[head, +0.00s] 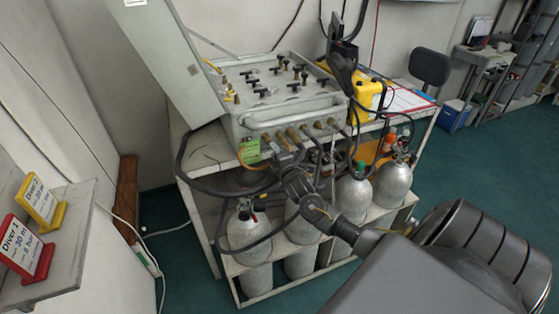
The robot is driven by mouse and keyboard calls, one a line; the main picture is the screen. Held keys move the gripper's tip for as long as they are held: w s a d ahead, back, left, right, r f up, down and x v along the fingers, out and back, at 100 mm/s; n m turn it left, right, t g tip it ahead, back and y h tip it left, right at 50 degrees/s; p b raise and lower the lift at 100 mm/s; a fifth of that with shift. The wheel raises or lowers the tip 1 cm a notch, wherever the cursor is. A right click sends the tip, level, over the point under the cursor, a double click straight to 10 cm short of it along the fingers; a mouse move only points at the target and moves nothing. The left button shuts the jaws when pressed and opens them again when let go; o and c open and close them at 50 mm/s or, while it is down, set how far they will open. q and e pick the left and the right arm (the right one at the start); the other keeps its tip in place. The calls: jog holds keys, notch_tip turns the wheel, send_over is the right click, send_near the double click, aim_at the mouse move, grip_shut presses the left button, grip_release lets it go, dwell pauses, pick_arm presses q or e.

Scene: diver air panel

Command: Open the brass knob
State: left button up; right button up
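The grey air panel (290,100) sits on top of a shelf unit, its lid raised at the left. Its face carries several black T-handles and small brass-coloured parts. A brass-coloured knob (297,72) stands near the back right of the face; whether it is open is too small to tell. My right arm comes in from the lower right. My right gripper (282,157) appears to be at the panel's front edge, below the face and away from that knob. Its fingers blend with the dark hoses and fittings, so their opening is unclear. My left gripper is not in view.
Brass hose fittings (293,134) and black hoses line the panel's front. Grey cylinders (354,196) stand on the shelves below. A yellow case (367,92) is right of the panel. Diver signs (22,246) stand on a ledge at the left.

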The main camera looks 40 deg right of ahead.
jog(key=v, duration=0.5)
jog(key=shift+s+a, duration=0.1)
jog(key=shift+s, duration=0.25)
jog(key=s+f+m+g+y, duration=0.15)
jog(key=f+m, duration=0.25)
jog(key=f, duration=0.7)
jog(key=s+f+m+g, duration=0.2)
jog(key=f+m+g, duration=0.1)
jog(key=f, duration=0.7)
jog(key=s+a+f+m+g+y, duration=0.1)
jog(key=s+a+f+m+g, duration=0.1)
jog(key=s+f, duration=0.55)
jog(key=s+a+f+m+g, duration=0.15)
jog(key=s+f, duration=0.25)
jog(key=f, duration=0.6)
jog(key=s+a+f+m+g+y, duration=0.2)
jog(key=s+a+f+g, duration=0.3)
jog(key=s+f, duration=0.8)
jog(key=s+a+f+g, duration=0.1)
jog(key=s+a, duration=0.3)
jog(key=s, duration=0.3)
jog(key=s+a+f+g+y, duration=0.1)
jog(key=s+a, duration=0.3)
jog(key=s, duration=0.3)
jog(key=s+a+f, duration=0.1)
jog(key=s+a, duration=0.3)
jog(key=s, duration=0.4)
jog(key=shift+f+g, duration=0.4)
